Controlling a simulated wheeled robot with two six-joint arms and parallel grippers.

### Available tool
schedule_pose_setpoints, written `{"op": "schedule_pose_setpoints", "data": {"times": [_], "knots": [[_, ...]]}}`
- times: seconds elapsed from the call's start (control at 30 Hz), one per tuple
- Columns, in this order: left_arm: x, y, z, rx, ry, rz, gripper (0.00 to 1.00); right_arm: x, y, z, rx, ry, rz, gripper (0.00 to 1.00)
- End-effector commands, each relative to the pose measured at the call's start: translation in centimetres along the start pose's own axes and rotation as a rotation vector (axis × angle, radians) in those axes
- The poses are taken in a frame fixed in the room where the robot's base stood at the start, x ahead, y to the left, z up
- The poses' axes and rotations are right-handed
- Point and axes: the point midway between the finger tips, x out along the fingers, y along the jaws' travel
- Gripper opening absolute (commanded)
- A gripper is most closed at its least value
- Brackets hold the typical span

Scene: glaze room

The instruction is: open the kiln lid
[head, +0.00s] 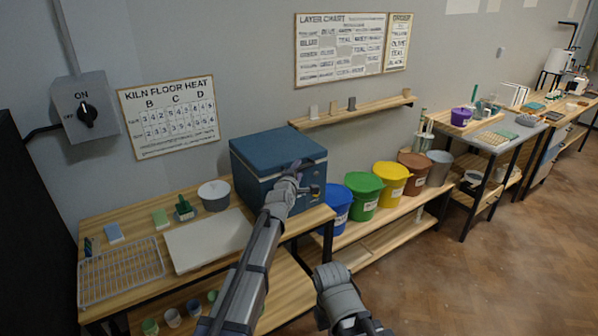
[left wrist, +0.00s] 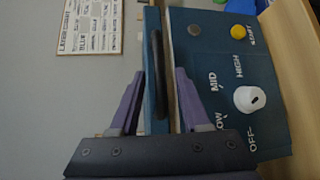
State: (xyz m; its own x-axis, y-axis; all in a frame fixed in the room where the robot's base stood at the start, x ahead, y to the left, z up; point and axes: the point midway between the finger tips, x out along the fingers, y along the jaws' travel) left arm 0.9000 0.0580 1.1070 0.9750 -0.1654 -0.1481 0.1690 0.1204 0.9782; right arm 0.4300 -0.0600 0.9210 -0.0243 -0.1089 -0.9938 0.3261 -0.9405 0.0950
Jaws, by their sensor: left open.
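The blue kiln (head: 262,180) stands on the right end of the near wooden table. Its lid (head: 278,147) lies flat and looks closed. In the left wrist view the kiln front (left wrist: 222,72) appears turned sideways, and the lid (left wrist: 150,25) is a narrow blue band with a dark handle (left wrist: 163,70). My left gripper (head: 303,170) is at the kiln's front near the lid edge. In the left wrist view its open purple fingers (left wrist: 160,75) lie on both sides of the handle; contact cannot be told. My right gripper is not in view.
The kiln front has a white knob (left wrist: 249,99) and a yellow button (left wrist: 238,32). A pale board (head: 205,240), a wire rack (head: 120,272) and a grey pot (head: 214,195) share the table. A blue bucket (head: 338,204) stands right of the kiln. A shelf (head: 350,113) is on the wall.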

Motion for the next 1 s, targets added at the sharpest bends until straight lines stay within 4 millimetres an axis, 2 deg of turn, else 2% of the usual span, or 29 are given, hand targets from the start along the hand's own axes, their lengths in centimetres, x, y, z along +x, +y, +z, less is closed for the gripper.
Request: {"op": "schedule_pose_setpoints", "data": {"times": [0.03,0.1,0.37,0.8,1.0], "knots": [[1.01,-0.04,0.0,0.001,0.0,0.0,0.47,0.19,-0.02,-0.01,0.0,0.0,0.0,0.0],[1.49,-0.03,0.01,0.001,0.0,0.0,0.47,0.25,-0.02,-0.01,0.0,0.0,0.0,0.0],[1.56,0.0,0.03,0.001,0.0,0.0,0.47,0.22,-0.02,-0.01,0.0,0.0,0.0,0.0],[1.54,-0.01,0.03,0.001,0.0,0.0,0.0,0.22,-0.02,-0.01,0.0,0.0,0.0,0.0],[1.54,-0.02,0.02,0.001,0.0,-0.001,0.0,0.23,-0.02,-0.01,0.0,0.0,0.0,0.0]]}}
